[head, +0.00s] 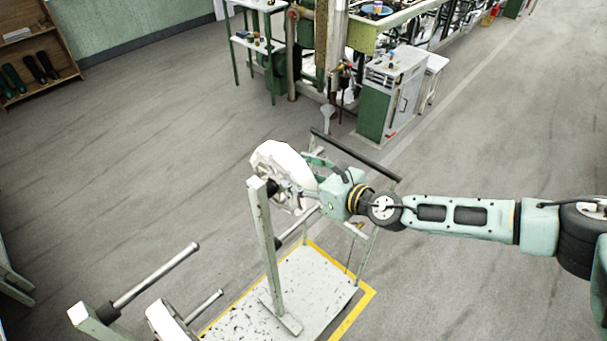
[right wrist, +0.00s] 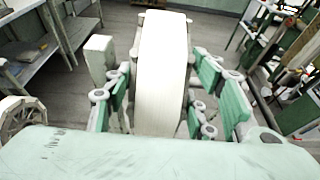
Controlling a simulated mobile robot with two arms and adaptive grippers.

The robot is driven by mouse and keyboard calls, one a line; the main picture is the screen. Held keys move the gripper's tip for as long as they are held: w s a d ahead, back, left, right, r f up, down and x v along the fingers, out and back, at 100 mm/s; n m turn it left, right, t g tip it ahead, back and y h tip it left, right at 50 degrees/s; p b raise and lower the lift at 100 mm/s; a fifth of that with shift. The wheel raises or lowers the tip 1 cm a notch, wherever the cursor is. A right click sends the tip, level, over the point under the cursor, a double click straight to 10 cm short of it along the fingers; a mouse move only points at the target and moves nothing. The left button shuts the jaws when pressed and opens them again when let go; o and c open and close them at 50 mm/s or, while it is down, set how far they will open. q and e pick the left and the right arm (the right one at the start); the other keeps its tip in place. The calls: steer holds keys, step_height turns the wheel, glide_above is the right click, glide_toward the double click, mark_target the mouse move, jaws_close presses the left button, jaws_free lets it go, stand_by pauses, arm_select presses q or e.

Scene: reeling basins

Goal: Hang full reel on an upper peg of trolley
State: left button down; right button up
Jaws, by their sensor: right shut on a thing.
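My right gripper (head: 304,188) is shut on a white full reel (head: 280,164), at the top of a trolley post (head: 264,235) in the head view. In the right wrist view the reel (right wrist: 161,75) stands edge-on between the green finger pads. The trolley (head: 325,282) has a pale, speckled base and a dark-gripped handle (head: 355,156). A bare upper peg (head: 157,274) sticks out from another post at the lower left. A shorter peg (head: 205,305) shows below it. The post and gripper partly hide the held reel; I cannot tell whether it is around a peg. My left gripper is out of view.
Yellow floor tape (head: 352,313) borders the trolley. A green and white cabinet (head: 391,92) and a small shelved stand (head: 258,44) stand beyond it. A spoked wheel or reel (right wrist: 20,118) shows at the left of the wrist view. The floor left of the trolley is clear.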

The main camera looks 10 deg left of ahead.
steer(key=shift+f, duration=0.2)
stand_by(0.5)
steer(key=o, duration=1.4)
steer(key=shift+f, duration=0.1)
steer(key=shift+c, duration=0.2)
steer(key=v, duration=1.3)
